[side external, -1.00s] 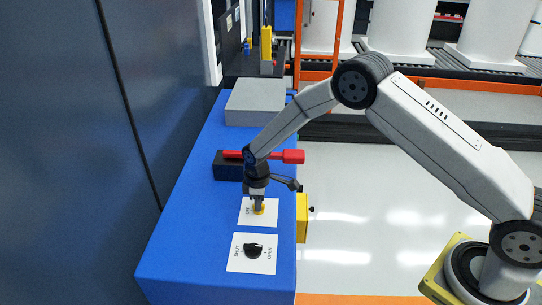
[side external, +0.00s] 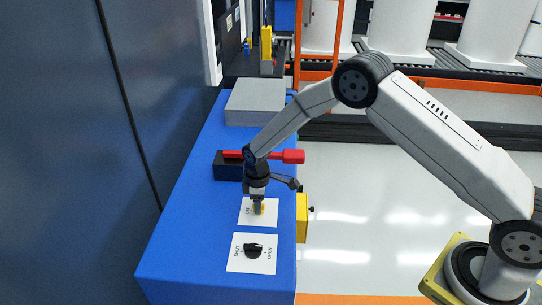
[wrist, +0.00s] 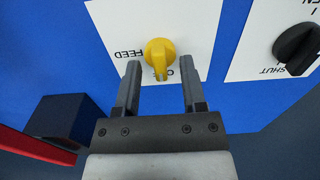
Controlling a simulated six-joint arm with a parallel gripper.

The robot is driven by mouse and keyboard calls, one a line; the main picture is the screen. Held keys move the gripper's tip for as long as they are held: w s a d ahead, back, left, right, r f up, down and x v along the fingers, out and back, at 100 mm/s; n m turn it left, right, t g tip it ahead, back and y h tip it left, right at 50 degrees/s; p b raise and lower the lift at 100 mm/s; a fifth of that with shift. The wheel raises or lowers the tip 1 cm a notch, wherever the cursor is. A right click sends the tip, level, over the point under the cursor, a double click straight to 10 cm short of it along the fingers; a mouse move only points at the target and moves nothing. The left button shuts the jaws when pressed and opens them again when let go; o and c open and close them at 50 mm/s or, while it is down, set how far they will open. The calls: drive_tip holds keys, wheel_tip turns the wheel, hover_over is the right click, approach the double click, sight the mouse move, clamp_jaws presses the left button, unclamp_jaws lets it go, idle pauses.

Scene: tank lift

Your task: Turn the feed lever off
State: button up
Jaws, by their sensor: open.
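The feed lever is a yellow knob (wrist: 157,50) with a narrow pointer, on a white plate (wrist: 190,22) marked FEED. In the wrist view the pointer aims towards my gripper, at a second word that is partly hidden. My gripper (wrist: 160,70) is open, with one finger on each side of the pointer and gaps showing between. In the side view my gripper (side external: 258,206) points down at the same plate (side external: 245,213). There it hides most of the yellow knob (side external: 261,209).
A black knob (side external: 253,248) on a plate marked SHUT and OPEN is nearby on the blue cabinet (side external: 190,260). A red-handled lever (side external: 292,157) on a black block (side external: 226,166) and a grey box (side external: 255,102) are farther back. A yellow box (side external: 302,218) is at the cabinet's right side.

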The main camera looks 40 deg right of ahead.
drive_tip(key=shift+r, duration=3.75)
drive_tip(key=shift+r, duration=0.1)
drive_tip(key=shift+s+d+r+m, duration=0.3)
drive_tip(key=shift+s+r, duration=0.15)
drive_tip(key=s+d+r+m+t, duration=0.1)
drive_tip(key=s+d+r+m, duration=0.1)
drive_tip(key=s, duration=0.5)
drive_tip(key=s+d+r+m, duration=0.2)
drive_tip(key=s+r+m, duration=0.1)
drive_tip(key=s, duration=0.5)
drive_tip(key=s+d+r+m+t, duration=0.1)
drive_tip(key=s+d+r+m, duration=0.2)
drive_tip(key=s, duration=0.5)
drive_tip(key=shift+r+m+t, duration=0.2)
drive_tip(key=shift+m+t, duration=0.1)
drive_tip(key=shift+w+d, duration=0.1)
